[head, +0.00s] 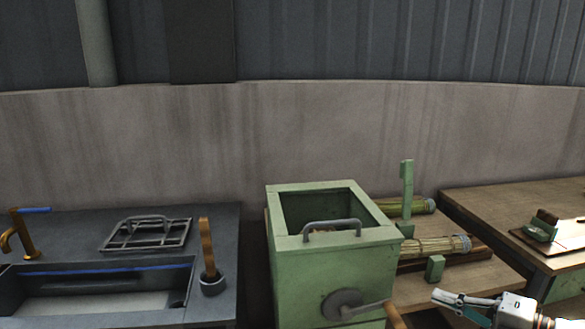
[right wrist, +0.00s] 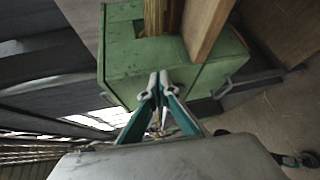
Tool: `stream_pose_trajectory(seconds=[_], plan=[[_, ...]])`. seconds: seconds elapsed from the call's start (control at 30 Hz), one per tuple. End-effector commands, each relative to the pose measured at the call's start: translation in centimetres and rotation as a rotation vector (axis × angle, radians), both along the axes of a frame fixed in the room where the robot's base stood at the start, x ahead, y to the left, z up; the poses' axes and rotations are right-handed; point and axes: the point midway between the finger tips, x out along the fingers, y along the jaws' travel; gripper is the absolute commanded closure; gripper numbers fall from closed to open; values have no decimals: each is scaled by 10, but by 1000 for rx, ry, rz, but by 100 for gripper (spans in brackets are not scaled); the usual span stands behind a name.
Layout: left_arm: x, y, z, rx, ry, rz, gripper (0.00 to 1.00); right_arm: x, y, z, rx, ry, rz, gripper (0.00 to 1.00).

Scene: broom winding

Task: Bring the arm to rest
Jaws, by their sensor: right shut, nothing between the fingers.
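My right gripper (head: 440,296) is at the lower right of the head view, in front of the wooden bench and right of the green box's crank. Its fingers point left. In the right wrist view its fingertips (right wrist: 159,77) meet with nothing between them. A green surface (right wrist: 178,75) and wooden pieces (right wrist: 205,30) lie beyond the fingertips there. My left gripper is in neither view.
A green box (head: 290,270) with a grey handle and crank (head: 345,304) stands in the middle. Bristle bundles (head: 435,247) lie on the bench behind my gripper. A sink (head: 100,285) is at the left and a wooden table (head: 500,205) at the right.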

Motion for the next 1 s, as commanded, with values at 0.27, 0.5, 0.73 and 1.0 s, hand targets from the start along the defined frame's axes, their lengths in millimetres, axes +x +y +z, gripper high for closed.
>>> stream_pose_trajectory(seconds=[0.27,0.5,0.73,1.0], plan=[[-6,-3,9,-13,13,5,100,-51,49,-98,488,267,-317,100],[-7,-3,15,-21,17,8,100,-126,97,-186,835,579,-630,100],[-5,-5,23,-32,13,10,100,-204,153,-242,1067,864,-875,100],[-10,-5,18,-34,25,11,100,-236,180,-259,1150,983,-968,100]])
